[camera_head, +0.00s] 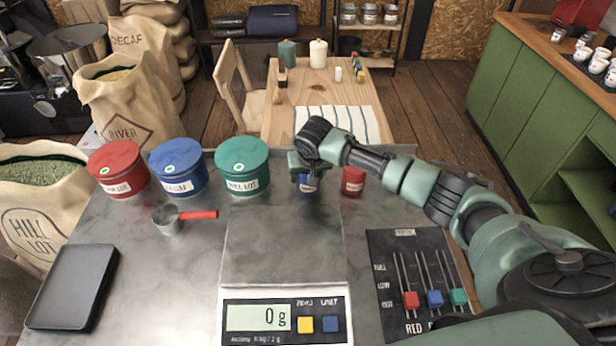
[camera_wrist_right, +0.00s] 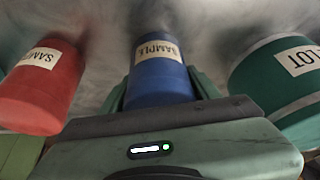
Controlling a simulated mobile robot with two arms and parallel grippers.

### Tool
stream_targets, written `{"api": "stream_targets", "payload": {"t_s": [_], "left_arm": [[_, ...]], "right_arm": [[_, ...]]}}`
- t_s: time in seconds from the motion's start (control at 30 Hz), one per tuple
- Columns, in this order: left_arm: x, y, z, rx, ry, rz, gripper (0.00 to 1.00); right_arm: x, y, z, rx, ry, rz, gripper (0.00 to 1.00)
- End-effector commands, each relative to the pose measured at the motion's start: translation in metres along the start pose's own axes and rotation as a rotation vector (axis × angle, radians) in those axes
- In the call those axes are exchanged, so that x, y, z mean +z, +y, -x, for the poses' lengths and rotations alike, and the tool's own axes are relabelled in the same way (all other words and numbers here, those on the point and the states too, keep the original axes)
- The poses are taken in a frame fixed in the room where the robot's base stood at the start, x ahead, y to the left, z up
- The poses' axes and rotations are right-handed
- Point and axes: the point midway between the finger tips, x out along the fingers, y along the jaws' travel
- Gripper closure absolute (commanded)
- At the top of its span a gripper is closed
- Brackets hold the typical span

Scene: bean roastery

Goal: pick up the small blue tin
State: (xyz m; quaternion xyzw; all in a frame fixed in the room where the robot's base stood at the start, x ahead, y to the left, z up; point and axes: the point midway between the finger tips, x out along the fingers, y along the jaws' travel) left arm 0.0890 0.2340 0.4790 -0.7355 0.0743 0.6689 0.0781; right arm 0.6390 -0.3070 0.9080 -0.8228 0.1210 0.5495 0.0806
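The small blue tin (camera_head: 308,184) stands on the grey counter in the head view, partly hidden by my right gripper (camera_head: 307,167) just above it. In the right wrist view the small blue tin (camera_wrist_right: 158,75), with a "SAMPLE" label, sits between the two fingers of my right gripper (camera_wrist_right: 160,90). One finger is close along each side of the tin. Whether they press on it or leave a small gap cannot be told. The tin appears to rest on the counter. My left gripper is in neither view.
A small red tin (camera_head: 353,181) stands to the right and a large green tin (camera_head: 243,166) to the left. Large blue (camera_head: 179,168) and red (camera_head: 119,169) tins stand farther left, behind a scoop (camera_head: 170,219). A scale (camera_head: 285,316) and slider panel (camera_head: 420,280) lie nearer me.

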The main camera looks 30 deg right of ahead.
Motion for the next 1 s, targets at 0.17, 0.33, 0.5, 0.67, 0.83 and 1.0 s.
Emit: {"api": "stream_targets", "payload": {"t_s": [0.17,0.33,0.5,0.67,0.83,1.0], "left_arm": [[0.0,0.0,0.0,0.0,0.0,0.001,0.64],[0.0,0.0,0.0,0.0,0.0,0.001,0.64],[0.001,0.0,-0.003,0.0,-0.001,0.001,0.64],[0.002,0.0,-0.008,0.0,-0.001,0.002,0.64],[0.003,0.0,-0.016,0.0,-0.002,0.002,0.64],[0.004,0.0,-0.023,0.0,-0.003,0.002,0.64]], "right_arm": [[-0.001,0.0,0.0,0.0,0.001,0.0,0.88],[-0.001,0.0,0.002,0.0,0.002,-0.001,0.88],[-0.007,-0.001,0.013,-0.002,0.003,-0.001,0.88],[-0.017,-0.001,0.037,-0.004,0.005,-0.002,0.88],[-0.034,-0.001,0.077,-0.004,0.007,-0.002,0.88],[-0.051,-0.001,0.118,-0.003,0.007,-0.001,0.88]]}}
